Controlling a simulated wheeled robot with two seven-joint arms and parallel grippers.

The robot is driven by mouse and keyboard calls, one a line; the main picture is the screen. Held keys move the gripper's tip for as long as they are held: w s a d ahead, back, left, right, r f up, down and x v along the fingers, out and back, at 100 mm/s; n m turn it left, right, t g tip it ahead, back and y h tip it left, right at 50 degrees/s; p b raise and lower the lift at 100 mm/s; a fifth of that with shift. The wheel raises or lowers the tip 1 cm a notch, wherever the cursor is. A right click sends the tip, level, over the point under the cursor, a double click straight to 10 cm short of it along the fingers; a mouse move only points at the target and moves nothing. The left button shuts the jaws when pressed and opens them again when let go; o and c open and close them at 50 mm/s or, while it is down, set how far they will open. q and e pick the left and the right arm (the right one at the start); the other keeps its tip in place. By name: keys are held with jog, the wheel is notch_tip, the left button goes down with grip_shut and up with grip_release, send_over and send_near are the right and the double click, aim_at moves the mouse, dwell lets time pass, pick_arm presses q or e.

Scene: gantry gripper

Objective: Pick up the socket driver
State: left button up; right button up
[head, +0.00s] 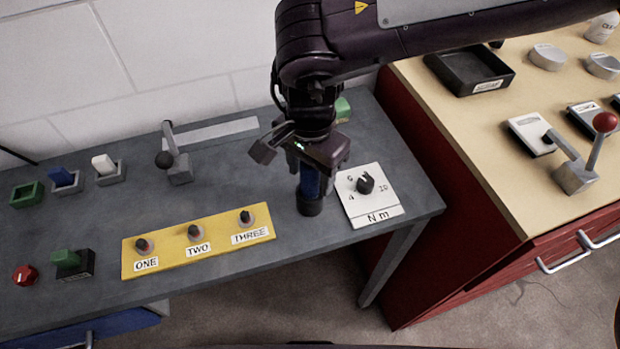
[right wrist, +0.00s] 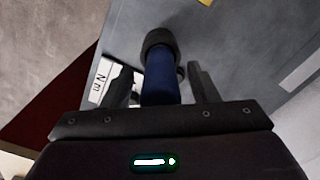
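The socket driver (head: 309,186), with a blue handle and a wide black end, stands roughly upright on the grey bench beside the white Nm dial plate. Its black end is lowest and its top is hidden under my right gripper (head: 306,163). The right wrist view shows the blue handle (right wrist: 160,86) between the two fingers of the right gripper (right wrist: 163,78). The fingers are apart, with a narrow gap visible on each side of the handle. My left gripper is not in view.
The Nm dial plate (head: 384,211) lies close right of the driver. A yellow plate (head: 170,252) with knobs ONE, TWO and THREE lies left. A lever (head: 178,160) and small switches stand farther left. A red cabinet (head: 437,185) with a wooden top adjoins the bench.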

jog(key=c, duration=1)
jog(key=shift+c, duration=0.3)
jog(key=shift+r, duration=0.15)
